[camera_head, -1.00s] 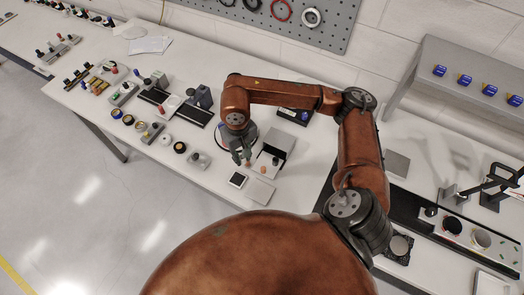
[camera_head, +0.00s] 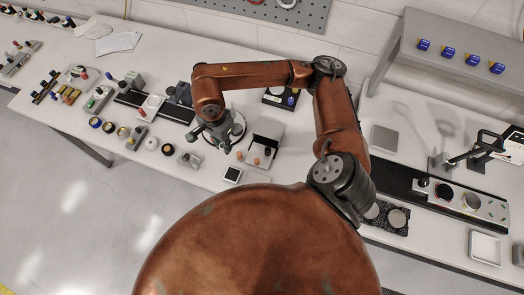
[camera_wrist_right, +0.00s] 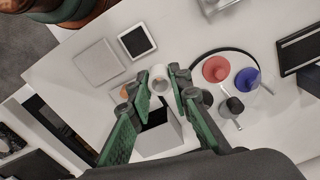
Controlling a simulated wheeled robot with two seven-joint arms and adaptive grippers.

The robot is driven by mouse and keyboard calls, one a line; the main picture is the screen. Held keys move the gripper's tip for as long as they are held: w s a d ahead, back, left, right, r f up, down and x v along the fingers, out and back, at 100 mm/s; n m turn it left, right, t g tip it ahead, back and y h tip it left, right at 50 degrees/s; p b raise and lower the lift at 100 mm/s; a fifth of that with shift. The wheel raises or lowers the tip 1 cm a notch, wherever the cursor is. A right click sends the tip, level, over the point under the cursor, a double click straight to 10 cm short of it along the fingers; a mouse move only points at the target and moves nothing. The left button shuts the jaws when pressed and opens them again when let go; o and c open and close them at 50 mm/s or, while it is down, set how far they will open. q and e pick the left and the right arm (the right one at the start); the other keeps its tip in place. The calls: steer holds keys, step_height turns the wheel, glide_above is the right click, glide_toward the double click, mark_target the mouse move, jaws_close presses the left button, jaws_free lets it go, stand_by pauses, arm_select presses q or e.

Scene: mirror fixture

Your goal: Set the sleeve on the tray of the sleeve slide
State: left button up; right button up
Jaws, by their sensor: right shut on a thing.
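My right gripper (camera_head: 222,143) is over the near part of the long bench, left of a grey open box. In the right wrist view its green fingers (camera_wrist_right: 162,80) are shut on a small pale cylinder, which appears to be the sleeve (camera_wrist_right: 160,77). In the head view the gripper hides the sleeve. A black rail carrying a pale plate, apparently the sleeve slide (camera_head: 182,112) with its tray (camera_head: 153,102), lies left of the gripper and apart from it. My left gripper does not show.
The grey box (camera_head: 267,132) stands right of the gripper, with orange-brown pegs (camera_head: 256,161) near it. Red (camera_wrist_right: 215,68), blue (camera_wrist_right: 247,80) and black knobs stand close by in the wrist view. A framed dark square (camera_head: 232,174) lies at the bench edge. Several small fixtures crowd the left.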

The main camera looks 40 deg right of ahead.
steer(key=m, duration=0.5)
steer(key=shift+s+a+r+p, duration=0.15)
steer(key=shift+s+a+p, duration=0.15)
steer(key=shift+s+a, duration=0.05)
steer(key=m, duration=0.4)
steer(key=m+p, duration=0.5)
steer(key=m, duration=0.7)
glide_above(256, 150)
steer(key=f, duration=0.8)
steer(key=shift+a, duration=0.4)
steer(key=shift+d+f, duration=0.3)
steer(key=shift+f, duration=0.05)
steer(key=f+p, duration=0.1)
steer(key=f, duration=0.2)
steer(key=shift+d, duration=0.2)
steer(key=shift+f, duration=0.25)
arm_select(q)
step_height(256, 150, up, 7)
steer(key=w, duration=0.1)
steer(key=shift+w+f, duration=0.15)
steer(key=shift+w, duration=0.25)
